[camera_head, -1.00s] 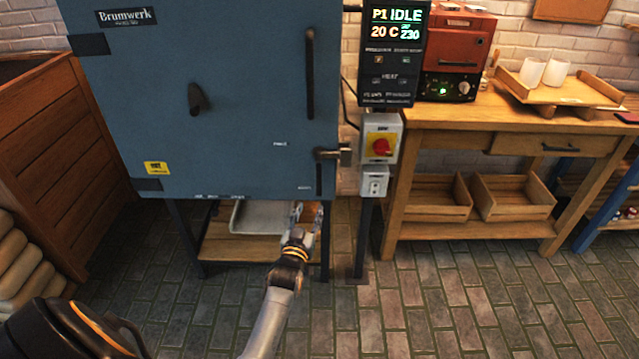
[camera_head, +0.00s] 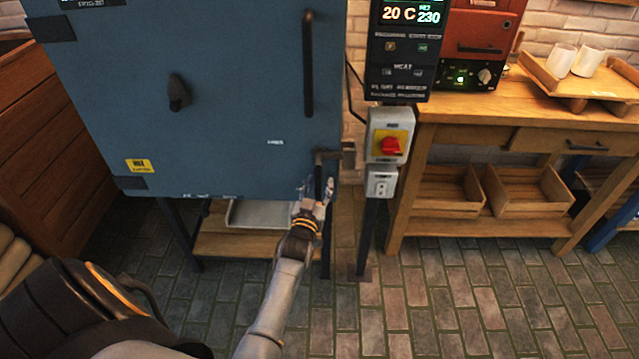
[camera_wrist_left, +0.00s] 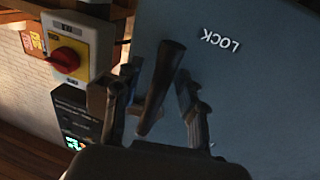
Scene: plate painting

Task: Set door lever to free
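The dark door lever (camera_head: 319,172) is at the lower right edge of the blue kiln door (camera_head: 235,110), its handle pointing down. My left gripper (camera_head: 316,188) is at the handle's lower end. In the left wrist view the lever (camera_wrist_left: 165,80) stands between the two fingers of the left gripper (camera_wrist_left: 155,95), which are apart with gaps beside it; contact cannot be told. A LOCK label (camera_wrist_left: 221,39) shows on the door near the lever. The right gripper is not in view.
A red and yellow switch (camera_head: 391,146) on a post stands just right of the lever, below the control panel (camera_head: 398,70). A wooden workbench (camera_head: 480,112) is further right. A low shelf (camera_head: 235,245) is under the kiln. The floor in front is clear.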

